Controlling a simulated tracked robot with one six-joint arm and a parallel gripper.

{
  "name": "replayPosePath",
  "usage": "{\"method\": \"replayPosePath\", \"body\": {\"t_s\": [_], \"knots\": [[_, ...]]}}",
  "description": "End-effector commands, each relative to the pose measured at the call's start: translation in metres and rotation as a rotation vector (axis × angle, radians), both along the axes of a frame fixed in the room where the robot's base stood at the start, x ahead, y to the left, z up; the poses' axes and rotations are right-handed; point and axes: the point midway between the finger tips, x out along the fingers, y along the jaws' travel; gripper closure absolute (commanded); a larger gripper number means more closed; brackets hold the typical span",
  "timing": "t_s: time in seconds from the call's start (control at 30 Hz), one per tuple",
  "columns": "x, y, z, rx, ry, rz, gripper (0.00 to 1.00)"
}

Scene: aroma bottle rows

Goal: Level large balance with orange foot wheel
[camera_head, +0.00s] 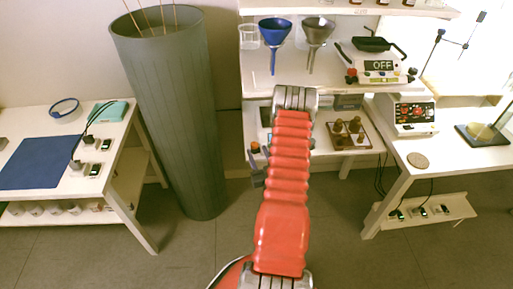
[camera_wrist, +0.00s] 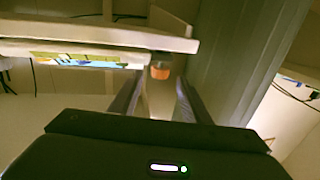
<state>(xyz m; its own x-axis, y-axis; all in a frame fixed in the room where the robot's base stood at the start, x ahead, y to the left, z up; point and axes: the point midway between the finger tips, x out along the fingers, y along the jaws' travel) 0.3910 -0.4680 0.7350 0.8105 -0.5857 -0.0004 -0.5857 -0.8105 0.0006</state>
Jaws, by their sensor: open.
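The orange foot wheel (camera_head: 254,147) shows at the lower left front of the large balance (camera_head: 264,116), on the middle shelf. My arm hides much of that balance. In the wrist view the orange foot wheel (camera_wrist: 160,71) appears small, beyond and roughly centred between the fingers. My gripper (camera_wrist: 161,88) is open with nothing held. In the head view my gripper (camera_head: 256,170) is a dark shape left of my red arm, just below the wheel. I cannot tell whether either finger touches the wheel.
A tall grey bin (camera_head: 172,110) stands close on the left. A tray with brown bottles (camera_head: 348,132) sits right of my arm.

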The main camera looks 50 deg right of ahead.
Motion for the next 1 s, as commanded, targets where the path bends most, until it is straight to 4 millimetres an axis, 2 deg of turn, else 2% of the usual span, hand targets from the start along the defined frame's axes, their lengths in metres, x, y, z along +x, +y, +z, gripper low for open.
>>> {"method": "replayPosePath", "body": {"t_s": [0.23, 0.63, 1.0], "knots": [[0.024, -0.017, 0.000, -0.001, -0.001, 0.001, 0.57], [0.029, -0.021, 0.000, 0.001, -0.001, -0.001, 0.58], [0.028, -0.021, 0.000, 0.001, -0.001, -0.001, 0.84]]}}
